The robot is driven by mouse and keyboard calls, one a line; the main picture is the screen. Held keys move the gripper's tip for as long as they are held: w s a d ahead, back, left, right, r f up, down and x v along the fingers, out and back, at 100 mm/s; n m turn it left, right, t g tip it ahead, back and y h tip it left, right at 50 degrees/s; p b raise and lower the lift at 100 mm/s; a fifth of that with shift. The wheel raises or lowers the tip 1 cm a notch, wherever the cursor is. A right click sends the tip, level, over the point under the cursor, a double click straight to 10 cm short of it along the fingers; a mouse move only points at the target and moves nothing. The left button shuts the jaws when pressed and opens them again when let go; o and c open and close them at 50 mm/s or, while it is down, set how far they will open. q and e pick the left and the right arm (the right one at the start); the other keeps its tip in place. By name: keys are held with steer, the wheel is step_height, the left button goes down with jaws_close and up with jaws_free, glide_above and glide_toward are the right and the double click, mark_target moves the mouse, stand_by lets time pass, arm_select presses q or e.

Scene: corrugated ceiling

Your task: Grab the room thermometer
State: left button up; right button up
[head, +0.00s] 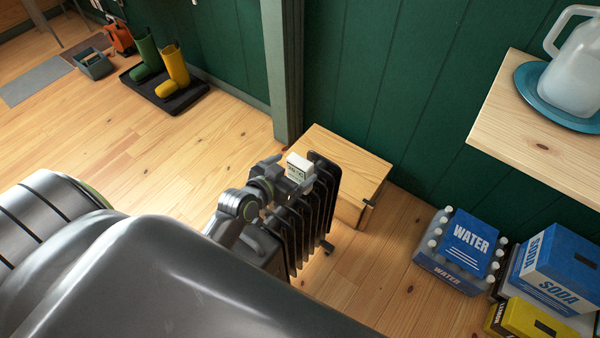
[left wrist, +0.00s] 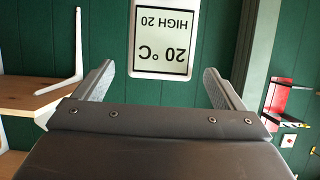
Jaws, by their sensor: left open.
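The room thermometer is a small white block (head: 300,165) in the head view, showing just beyond my left gripper (head: 297,178) and above the dark radiator. In the left wrist view the thermometer (left wrist: 164,38) has a white frame and a grey display reading 20 °C and HIGH 20, upside down. My left gripper (left wrist: 158,70) is open, with its fingers apart on the left and right below the display and nothing gripped between them. What supports the thermometer is hidden. My right gripper is not in view.
A black finned radiator (head: 324,200) stands under my left gripper, beside a wooden box (head: 352,160). Water bottles (head: 465,250) and soda packs (head: 560,270) are on the floor at right. A wooden shelf (head: 505,110) juts from the green wall. Boots (head: 172,70) stand at the back left.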

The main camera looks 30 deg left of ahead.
mark_target(304, 161)
arm_select(q)
steer(key=shift+x, duration=2.95)
steer(key=c, duration=1.1)
